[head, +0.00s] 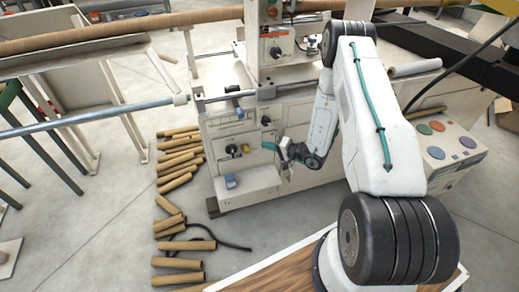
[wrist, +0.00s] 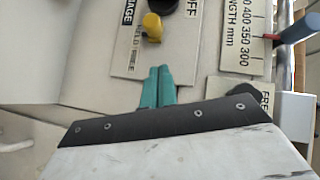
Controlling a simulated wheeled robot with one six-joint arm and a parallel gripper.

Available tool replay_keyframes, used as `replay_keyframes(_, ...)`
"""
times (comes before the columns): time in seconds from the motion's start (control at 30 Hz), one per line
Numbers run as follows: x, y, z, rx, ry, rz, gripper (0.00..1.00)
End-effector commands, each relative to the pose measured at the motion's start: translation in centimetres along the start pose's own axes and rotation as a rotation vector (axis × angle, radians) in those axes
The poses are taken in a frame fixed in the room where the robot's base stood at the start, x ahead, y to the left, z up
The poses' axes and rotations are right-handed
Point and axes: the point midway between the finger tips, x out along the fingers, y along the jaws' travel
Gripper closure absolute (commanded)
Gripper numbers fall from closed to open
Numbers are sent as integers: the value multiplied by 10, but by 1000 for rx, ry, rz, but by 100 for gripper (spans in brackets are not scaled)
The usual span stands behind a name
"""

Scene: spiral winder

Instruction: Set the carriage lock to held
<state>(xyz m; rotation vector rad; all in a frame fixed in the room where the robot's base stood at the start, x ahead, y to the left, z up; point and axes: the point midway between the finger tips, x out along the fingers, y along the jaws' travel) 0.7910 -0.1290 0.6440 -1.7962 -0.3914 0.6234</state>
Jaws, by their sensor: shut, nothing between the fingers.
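My gripper shows in the wrist view as two teal fingers (wrist: 157,86) pressed together, empty, pointing at the machine's white front panel. A plate marked "FRE…" (wrist: 262,92), with a dark knob (wrist: 241,87) on it, lies to the right of the fingers, and my gripper body hides its lower part. I cannot tell the knob's setting. Just beyond the fingertips is a plate reading "…AGE" and "…FF" (wrist: 130,52), with a yellow-tipped dark knob (wrist: 152,26). In the head view, my gripper (head: 268,146) is in front of the panel, right of the yellow knob (head: 245,149).
A length scale (wrist: 243,38) with a red pointer and blue handle (wrist: 298,28) stands at the upper right in the wrist view. Cardboard tubes (head: 178,265) lie on the floor left of the machine. A low shelf with a blue block (head: 231,181) juts out below the panel.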

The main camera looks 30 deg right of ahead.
Motion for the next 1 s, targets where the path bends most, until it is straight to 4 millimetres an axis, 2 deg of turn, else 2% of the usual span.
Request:
replay_keyframes(0.03, -15, 1, 1, 6, 3, 3, 100)
replay_keyframes(0.2, -54, 1, 0, 6, 5, 4, 100)
replay_keyframes(0.4, -82, 1, 1, 5, 3, 3, 100)
replay_keyframes(0.6, -89, 1, 2, 4, 0, 2, 100)
replay_keyframes(1.0, -88, 0, 2, 4, -1, 2, 100)
